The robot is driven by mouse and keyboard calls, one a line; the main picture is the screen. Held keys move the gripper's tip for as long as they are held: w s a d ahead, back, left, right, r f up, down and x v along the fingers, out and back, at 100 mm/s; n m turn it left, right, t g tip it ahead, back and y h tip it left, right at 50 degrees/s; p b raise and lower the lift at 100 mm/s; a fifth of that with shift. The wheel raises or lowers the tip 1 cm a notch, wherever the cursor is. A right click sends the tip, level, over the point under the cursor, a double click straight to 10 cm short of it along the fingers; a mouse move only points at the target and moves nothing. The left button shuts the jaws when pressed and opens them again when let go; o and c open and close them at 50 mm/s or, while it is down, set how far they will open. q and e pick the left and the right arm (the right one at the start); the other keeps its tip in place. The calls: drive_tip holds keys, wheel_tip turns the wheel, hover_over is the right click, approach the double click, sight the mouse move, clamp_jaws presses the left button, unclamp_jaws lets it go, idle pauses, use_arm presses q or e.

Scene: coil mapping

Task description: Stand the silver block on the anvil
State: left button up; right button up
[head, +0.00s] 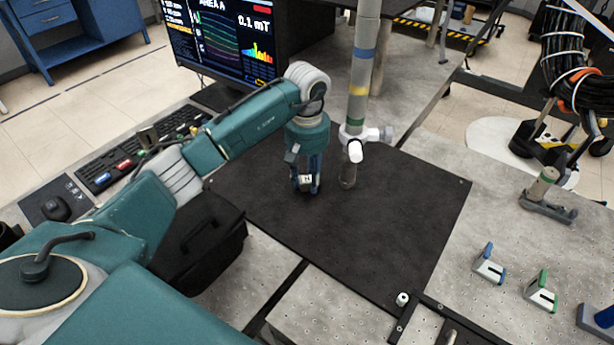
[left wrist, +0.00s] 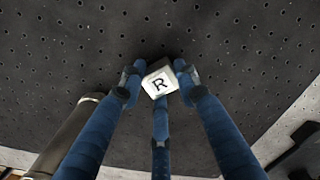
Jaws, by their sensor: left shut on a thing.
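My left gripper (head: 306,188) is over the black perforated board and shut on a small pale silver-white block (head: 307,180). In the left wrist view the block (left wrist: 160,80) sits between the blue fingers of the gripper (left wrist: 158,90), tilted in the picture, with a black letter R on the face toward the camera. Whether the block touches the board is unclear. I cannot pick out the anvil with certainty in either view. My right gripper is in neither view.
A grey banded post (head: 360,75) stands on the board (head: 400,215) just right of the gripper. A small white cylinder (head: 402,299) is at the board's near corner. A black case (head: 200,235) is at left.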

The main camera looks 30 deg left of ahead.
use_arm(q)
drive_tip(key=o, duration=1.2)
drive_tip(key=shift+f, duration=0.1)
